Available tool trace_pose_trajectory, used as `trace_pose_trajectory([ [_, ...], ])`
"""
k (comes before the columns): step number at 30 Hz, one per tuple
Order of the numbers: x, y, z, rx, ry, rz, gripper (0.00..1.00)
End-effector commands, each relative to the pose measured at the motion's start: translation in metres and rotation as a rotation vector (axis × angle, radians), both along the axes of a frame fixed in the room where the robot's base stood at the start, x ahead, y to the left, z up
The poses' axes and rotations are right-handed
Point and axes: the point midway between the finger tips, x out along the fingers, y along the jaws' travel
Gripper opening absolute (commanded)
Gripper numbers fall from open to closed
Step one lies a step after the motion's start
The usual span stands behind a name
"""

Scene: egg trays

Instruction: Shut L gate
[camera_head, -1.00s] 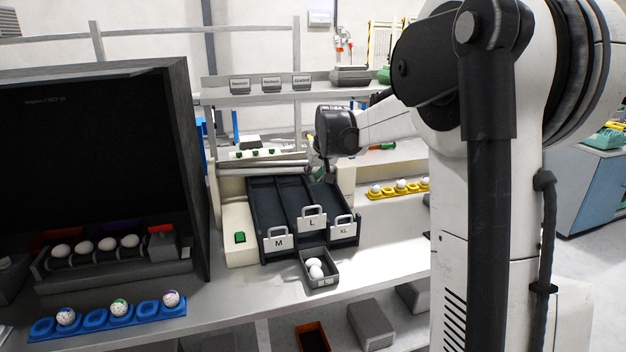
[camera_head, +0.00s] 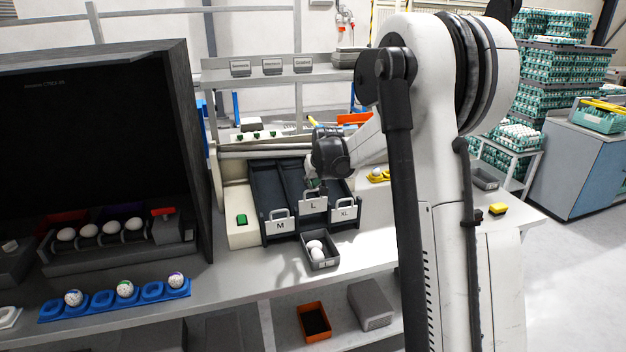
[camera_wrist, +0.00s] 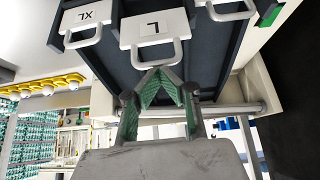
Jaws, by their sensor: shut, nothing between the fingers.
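The L gate (camera_head: 313,206) is a white plate with a loop handle at the front of the middle lane of the dark sorter (camera_head: 266,187). It sits higher than the M gate (camera_head: 280,226) and the XL gate (camera_head: 345,213) on either side. In the wrist view the L gate (camera_wrist: 153,27) is centred above my gripper (camera_wrist: 160,72). My gripper is shut and empty, its green-padded fingertips close to the L handle; I cannot tell whether they touch. In the head view my gripper (camera_head: 319,184) is over the middle lane, behind the L gate, its tips partly hidden.
A grey bin (camera_head: 331,262) with white eggs stands in front of the L gate. A blue egg tray (camera_head: 102,299) lies front left, and a yellow tray (camera_head: 378,177) right of the sorter. A dark machine (camera_head: 100,130) stands left. A green button (camera_head: 242,220) is beside the M lane.

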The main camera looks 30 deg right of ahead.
Motion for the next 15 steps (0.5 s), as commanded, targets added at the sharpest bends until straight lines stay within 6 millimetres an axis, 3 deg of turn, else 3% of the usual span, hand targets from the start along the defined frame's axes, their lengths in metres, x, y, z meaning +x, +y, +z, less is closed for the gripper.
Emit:
trace_pose_trajectory([
  [9, 0.0, 0.0, -0.002, 0.0, 0.0, 0.0, 0.0],
  [15, 0.0, 0.0, -0.02, 0.0, 0.0, 0.0, 0.0],
])
